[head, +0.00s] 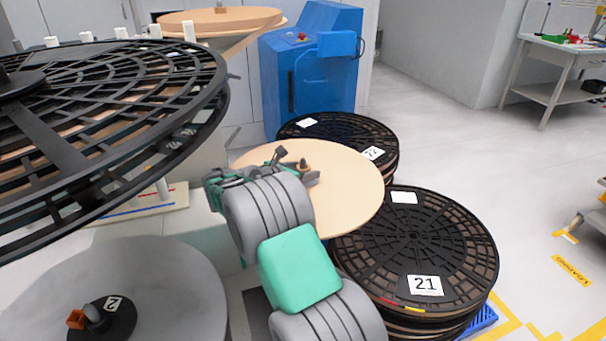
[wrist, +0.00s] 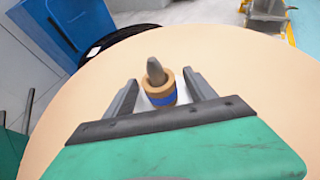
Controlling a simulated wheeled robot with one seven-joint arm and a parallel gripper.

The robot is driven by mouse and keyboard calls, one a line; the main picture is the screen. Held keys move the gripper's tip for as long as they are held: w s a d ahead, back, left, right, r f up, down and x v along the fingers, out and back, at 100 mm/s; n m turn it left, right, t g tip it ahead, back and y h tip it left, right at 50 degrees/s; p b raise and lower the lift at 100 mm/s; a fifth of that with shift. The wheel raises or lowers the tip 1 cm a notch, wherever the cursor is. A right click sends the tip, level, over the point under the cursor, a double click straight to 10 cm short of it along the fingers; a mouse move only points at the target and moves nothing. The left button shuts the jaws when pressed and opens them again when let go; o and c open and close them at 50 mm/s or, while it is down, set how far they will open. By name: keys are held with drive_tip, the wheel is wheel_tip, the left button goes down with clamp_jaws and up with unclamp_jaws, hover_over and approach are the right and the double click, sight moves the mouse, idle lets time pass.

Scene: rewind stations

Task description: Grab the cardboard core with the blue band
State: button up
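The cardboard core (wrist: 161,95) is a short tan ring with a blue band. In the wrist view it stands around a grey peg on a round beige disc (wrist: 240,55). The disc also shows in the head view (head: 350,195), with the core (head: 303,168) small near its middle and the band too small to make out. My gripper (wrist: 160,77) is open, with one finger on the left of the core and one on the right. Gaps show between both fingers and the core. In the head view my gripper (head: 297,166) is low over the disc, partly behind my arm.
Large black reels, one labelled 21 (head: 413,240), are stacked right of the disc, with another stack (head: 335,130) behind. A big black reel (head: 110,100) overhangs at left. A grey disc (head: 185,285) lies lower left. A blue cabinet (head: 310,75) stands behind. Open floor lies right.

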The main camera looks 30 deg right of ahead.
drive_tip(key=c, duration=1.3)
